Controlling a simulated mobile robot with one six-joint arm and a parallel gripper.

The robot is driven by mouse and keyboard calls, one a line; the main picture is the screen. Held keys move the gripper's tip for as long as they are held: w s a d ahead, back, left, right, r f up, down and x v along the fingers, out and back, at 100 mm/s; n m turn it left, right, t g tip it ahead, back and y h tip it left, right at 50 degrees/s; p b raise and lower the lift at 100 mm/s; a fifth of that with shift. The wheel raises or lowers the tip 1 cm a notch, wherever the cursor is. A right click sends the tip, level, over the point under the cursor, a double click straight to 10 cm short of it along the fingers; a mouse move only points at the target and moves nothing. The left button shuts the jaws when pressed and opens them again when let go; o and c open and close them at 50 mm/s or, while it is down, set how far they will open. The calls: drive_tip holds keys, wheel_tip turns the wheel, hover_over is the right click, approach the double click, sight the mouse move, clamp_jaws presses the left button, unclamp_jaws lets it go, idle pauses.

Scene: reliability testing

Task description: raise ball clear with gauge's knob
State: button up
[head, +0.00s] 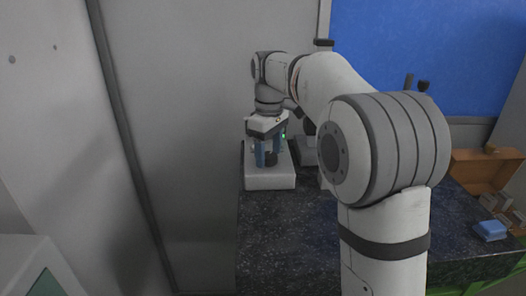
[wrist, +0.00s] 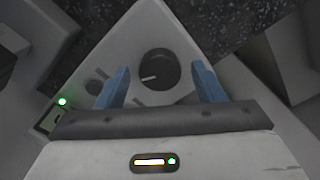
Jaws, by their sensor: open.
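The gauge (head: 270,178) is a pale box on the dark worktop; its light top face also fills the middle of the wrist view (wrist: 125,45). Its black round knob (wrist: 159,69) has a white pointer mark and shows just beyond and between my fingers; it also shows as a dark shape in the head view (head: 270,158). My gripper (head: 267,154) is over the gauge, pointing down. Its two blue fingers (wrist: 161,88) are apart, one to each side of the knob, with nothing between them gripped. I cannot make out the ball in either view.
A grey device (head: 308,151) stands close right of the gauge, partly behind my arm. An open brown box (head: 480,170), small blocks and a blue item (head: 490,230) lie at the right. A grey wall panel rises close on the left. The front worktop (head: 285,235) is clear.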

drive_tip(key=shift+f, duration=0.1)
drive_tip(key=c, duration=0.9)
drive_tip(key=shift+a, duration=0.55)
drive_tip(key=shift+c, duration=0.2)
drive_tip(key=shift+w+d, duration=0.15)
drive_tip(key=shift+d, duration=0.2)
drive_tip(key=shift+f, duration=0.1)
drive_tip(key=shift+c, duration=0.2)
drive_tip(key=shift+d, duration=0.2)
drive_tip(key=o, duration=0.8)
drive_tip(key=shift+s+d, duration=0.15)
drive_tip(key=shift+s, duration=0.1)
drive_tip(key=shift+o, duration=0.9)
drive_tip(key=shift+w, duration=0.1)
